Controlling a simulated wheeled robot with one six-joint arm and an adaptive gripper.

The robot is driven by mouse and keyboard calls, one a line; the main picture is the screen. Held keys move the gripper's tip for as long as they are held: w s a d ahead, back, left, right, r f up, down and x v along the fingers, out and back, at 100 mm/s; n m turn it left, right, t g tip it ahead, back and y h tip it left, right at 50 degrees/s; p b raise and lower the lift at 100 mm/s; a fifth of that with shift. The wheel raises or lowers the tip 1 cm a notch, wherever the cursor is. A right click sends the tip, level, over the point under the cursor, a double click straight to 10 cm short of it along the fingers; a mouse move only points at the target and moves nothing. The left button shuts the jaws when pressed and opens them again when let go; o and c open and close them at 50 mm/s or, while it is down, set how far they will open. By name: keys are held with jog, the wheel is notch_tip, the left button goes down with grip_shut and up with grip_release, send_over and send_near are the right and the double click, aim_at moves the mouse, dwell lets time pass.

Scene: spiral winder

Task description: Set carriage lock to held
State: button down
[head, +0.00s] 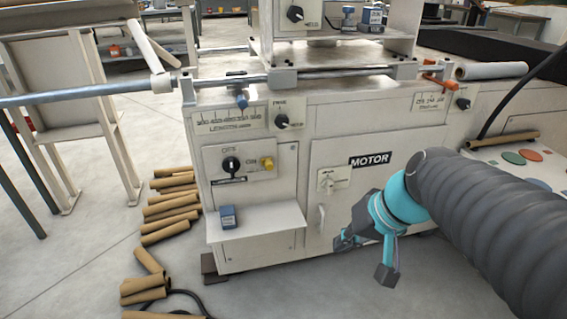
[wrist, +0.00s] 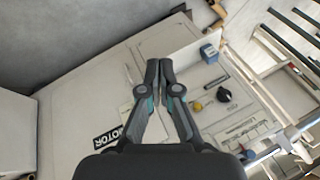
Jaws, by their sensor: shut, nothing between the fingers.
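No control has a label I can read as carriage lock, so I cannot tell which one it is. Candidates on the winder (head: 300,160) are a blue-tipped handle (head: 241,100) at the length scale, an orange lever (head: 440,84) at the right of the rail, and black knobs on the front (head: 282,122) and right (head: 463,104). My gripper (head: 343,241) is low in front of the MOTOR door, apart from all of these. In the wrist view the fingers (wrist: 159,66) meet, shut and empty, before the white front panel.
A black knob (head: 231,164) and a yellow button (head: 268,163) sit above a shelf (head: 258,222) with a blue box (head: 228,216). A small switch (head: 327,181) is beside the MOTOR sign (head: 370,160). Cardboard tubes (head: 170,210) lie on the floor at left.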

jog(key=w+f+m+t+y, duration=0.1)
jog(key=w+m+t+y, duration=0.2)
jog(key=w, duration=2.4)
jog(key=t+y, duration=0.1)
jog(key=y, duration=0.4)
jog(key=shift+a+t+y, duration=0.15)
jog(key=shift+t+y, duration=0.15)
jog(key=shift+t, duration=0.1)
jog(key=shift+f, duration=0.1)
send_near(272, 160)
jog(key=w+a, duration=0.1)
jog(key=w, duration=0.2)
jog(key=shift+s+a+f+p, duration=0.1)
jog(key=shift+a+f+p, duration=0.15)
jog(key=shift+a, duration=0.35)
jog(key=shift+s+a+f+p, duration=0.15)
jog(key=shift+a+f, duration=0.15)
jog(key=shift+a, duration=0.3)
jog(key=shift+s+a+f, duration=0.1)
jog(key=shift+a+f, duration=0.25)
jog(key=shift+a, duration=0.4)
